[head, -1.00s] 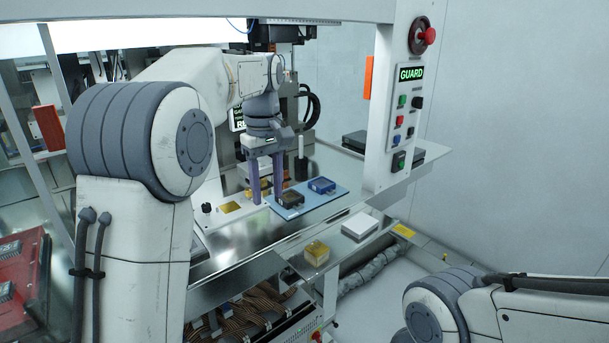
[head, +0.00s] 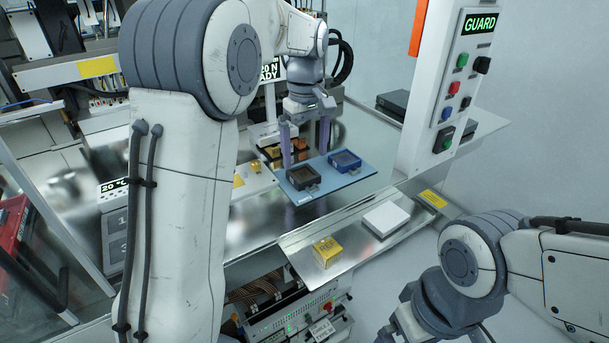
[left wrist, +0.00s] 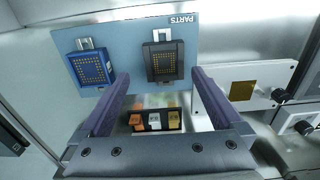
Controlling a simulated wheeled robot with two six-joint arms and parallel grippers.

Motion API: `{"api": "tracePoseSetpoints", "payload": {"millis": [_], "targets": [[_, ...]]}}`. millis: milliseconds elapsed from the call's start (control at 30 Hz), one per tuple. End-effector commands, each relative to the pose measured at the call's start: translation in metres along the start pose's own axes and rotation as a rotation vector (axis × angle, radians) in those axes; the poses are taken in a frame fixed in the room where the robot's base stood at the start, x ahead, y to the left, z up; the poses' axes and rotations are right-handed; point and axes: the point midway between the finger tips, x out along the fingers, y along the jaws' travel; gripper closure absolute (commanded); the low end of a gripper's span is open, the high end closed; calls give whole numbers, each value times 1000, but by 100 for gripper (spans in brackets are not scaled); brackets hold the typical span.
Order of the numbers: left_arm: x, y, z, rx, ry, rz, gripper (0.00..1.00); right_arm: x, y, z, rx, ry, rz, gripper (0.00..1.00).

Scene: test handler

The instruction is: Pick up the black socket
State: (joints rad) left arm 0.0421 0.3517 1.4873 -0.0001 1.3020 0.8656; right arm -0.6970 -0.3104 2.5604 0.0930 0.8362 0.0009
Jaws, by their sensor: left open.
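The black socket (head: 303,179) lies on the left part of a blue mat (head: 347,188), beside a blue socket (head: 345,160). My left gripper (head: 305,160) is open and empty, its purple fingers pointing down close to the black socket. In the left wrist view the black socket (left wrist: 164,62) shows between and beyond the open fingertips (left wrist: 158,73), with no finger seen gripping it. The blue socket (left wrist: 90,70) lies to its left, outside the fingers. My right arm shows at the lower right, but its fingers are out of the picture.
A yellow box (head: 326,252) and a white block (head: 386,219) stand on a metal shelf in front. A tray with small orange and pale parts (left wrist: 154,121) lies beside the mat. The GUARD panel post (head: 435,110) rises to the right.

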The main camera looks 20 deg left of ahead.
Motion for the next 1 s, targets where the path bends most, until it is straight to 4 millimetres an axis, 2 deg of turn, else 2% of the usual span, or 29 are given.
{"api": "tracePoseSetpoints", "payload": {"millis": [133, 300, 567, 600, 667, 800, 833, 1000], "targets": [[20, -6, 0, -2, -4, -5, 0, -10, -1, -1, 0, 0, 0, 0], [42, -6, 0, -1, -2, -3, 0, -12, -1, -1, 1, 0, 0, 0], [46, -5, 0, -1, 0, 0, 0, -12, -1, -1, 1, 0, 0, 0], [46, -5, 0, -1, 0, 0, 8, -12, -1, -1, 1, 0, 0, 0], [46, -5, 0, -1, 0, 0, 31, -12, -1, -1, 1, 0, 0, 0], [46, -5, 0, 0, 0, -1, 84, -12, -1, -1, 1, 0, 0, 0], [46, -5, 0, 0, 0, 0, 88, -12, -1, -1, 1, 0, 0, 0], [45, -5, 0, 0, 0, 0, 88, -12, -1, -1, 1, 0, 0, 0]]}}
